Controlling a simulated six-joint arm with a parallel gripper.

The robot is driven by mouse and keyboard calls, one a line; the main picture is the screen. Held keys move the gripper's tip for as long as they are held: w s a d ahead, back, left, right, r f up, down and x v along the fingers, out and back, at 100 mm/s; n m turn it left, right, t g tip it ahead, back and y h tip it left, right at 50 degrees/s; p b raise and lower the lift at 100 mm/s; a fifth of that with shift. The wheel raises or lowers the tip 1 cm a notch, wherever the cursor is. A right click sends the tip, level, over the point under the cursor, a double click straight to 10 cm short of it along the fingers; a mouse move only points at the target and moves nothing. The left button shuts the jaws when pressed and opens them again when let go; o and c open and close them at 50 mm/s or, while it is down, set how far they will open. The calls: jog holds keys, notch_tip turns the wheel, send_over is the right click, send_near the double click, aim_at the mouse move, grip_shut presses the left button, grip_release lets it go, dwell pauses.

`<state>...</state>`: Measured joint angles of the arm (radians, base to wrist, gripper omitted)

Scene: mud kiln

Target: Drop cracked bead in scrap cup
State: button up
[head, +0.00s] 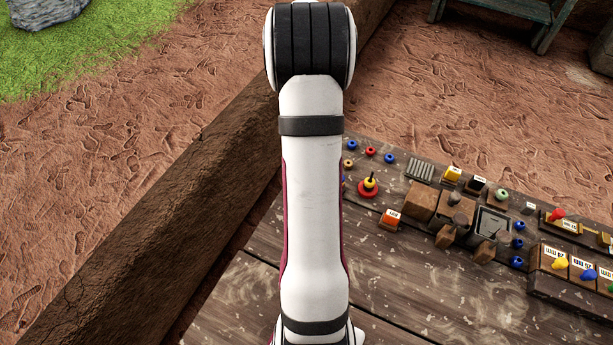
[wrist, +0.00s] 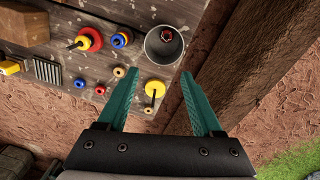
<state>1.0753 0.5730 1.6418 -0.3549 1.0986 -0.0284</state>
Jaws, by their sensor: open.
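In the wrist view, a round grey metal cup (wrist: 151,50) stands on the wooden table close to its edge. A small dark red bead (wrist: 167,36) lies inside the cup; I cannot make out a crack on it. My gripper (wrist: 157,76) is open, its two teal fingers spread wide with nothing held between them. The fingertips appear just below the cup in the picture. A yellow piece with a dark peg (wrist: 154,88) shows between the fingers, on the table below. In the head view my arm hides the gripper and the cup.
Red (wrist: 89,39) and blue (wrist: 119,40) pieces and several small beads lie left of the cup. The head view shows blocks, a small dark tray (head: 491,221) and labelled holders (head: 560,285) at the right. The table's front is bare.

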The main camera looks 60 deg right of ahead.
notch_tip(320, 180, up, 9)
jog(key=shift+w+f, duration=0.15)
jog(key=shift+w, duration=0.05)
jog(key=w+a+r+n+y, duration=0.1)
jog(key=w+a+r+n, duration=0.15)
jog(key=a, duration=1.05)
jog(key=w+a+r+n, duration=0.2)
jog(key=a+n, duration=0.1)
jog(key=a, duration=1)
jog(key=s+a+f+n+y, duration=0.1)
jog(key=s+a+f+n, duration=0.3)
jog(key=s+a, duration=0.7)
jog(key=a, duration=0.4)
jog(key=shift+s+a, duration=0.25)
jog(key=shift+a, duration=0.05)
